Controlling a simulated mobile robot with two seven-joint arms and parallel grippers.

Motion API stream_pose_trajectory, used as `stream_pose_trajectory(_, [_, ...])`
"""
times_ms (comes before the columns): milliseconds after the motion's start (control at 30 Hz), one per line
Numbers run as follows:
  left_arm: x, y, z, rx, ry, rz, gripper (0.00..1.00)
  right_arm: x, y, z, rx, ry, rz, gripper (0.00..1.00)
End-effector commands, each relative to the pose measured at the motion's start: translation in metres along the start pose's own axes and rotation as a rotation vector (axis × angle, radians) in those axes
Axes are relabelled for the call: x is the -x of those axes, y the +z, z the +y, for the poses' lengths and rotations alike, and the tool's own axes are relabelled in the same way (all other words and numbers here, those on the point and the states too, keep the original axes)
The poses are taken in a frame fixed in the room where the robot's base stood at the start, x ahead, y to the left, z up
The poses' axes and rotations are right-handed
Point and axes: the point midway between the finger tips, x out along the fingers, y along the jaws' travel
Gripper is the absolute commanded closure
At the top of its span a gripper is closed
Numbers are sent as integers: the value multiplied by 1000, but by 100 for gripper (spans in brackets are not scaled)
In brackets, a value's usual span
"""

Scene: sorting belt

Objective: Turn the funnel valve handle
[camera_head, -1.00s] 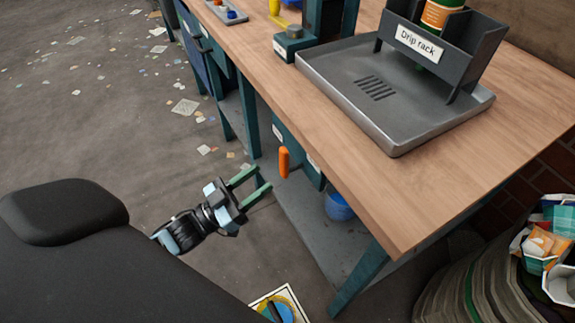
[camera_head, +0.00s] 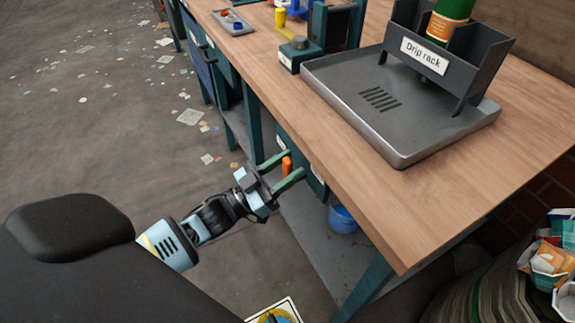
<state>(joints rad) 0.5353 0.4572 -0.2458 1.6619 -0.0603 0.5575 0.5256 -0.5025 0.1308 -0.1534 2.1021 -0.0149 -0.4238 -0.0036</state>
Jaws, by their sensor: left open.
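The funnel valve handle is the orange upright grip (camera_head: 287,166) at the front edge of the workbench, below the tabletop. My left gripper (camera_head: 290,164) is open, with its two green fingers reaching to the handle. The handle shows between the fingers, one on its far side and one on its near side. I cannot tell whether either finger touches it. The funnel itself is not visible. My right gripper is not in view.
The wooden workbench (camera_head: 340,175) carries a grey tray (camera_head: 345,110) with a drip rack (camera_head: 440,65) holding a green bottle. A blue bucket (camera_head: 342,217) stands on the lower shelf. A bin with crumpled packaging (camera_head: 550,258) is at the lower right.

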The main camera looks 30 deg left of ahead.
Motion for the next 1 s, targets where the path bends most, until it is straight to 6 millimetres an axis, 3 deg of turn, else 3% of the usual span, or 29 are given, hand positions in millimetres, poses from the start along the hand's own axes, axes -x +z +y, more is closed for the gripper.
stream_pose_trajectory(333, [-4, 0, 0, 0, 0, 0, 58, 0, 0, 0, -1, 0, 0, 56])
stream_pose_trajectory(667, [-4, 0, 0, 0, 0, 0, 100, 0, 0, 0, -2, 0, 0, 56])
stream_pose_trajectory(1000, [-4, 0, -1, 11, -5, -1, 100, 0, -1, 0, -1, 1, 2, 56])
